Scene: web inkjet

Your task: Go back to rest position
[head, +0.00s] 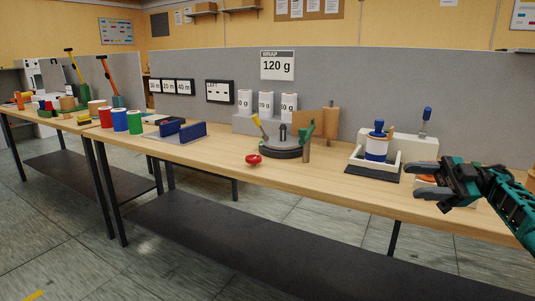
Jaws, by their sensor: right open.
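My right gripper (428,182) comes in from the right edge on a teal and black arm. It is open and looks empty, in front of the right end of the wooden table (330,186). Behind its fingers an orange and grey object shows in part; I cannot tell what it is. My left gripper is not in view.
On the table stand a dark round device (283,150), a red knob (254,160), a blue and white cylinder (376,149) in a white frame, and red, blue and green cups (120,120). A grey partition (370,80) runs behind. A dark lower shelf (240,240) lies beneath.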

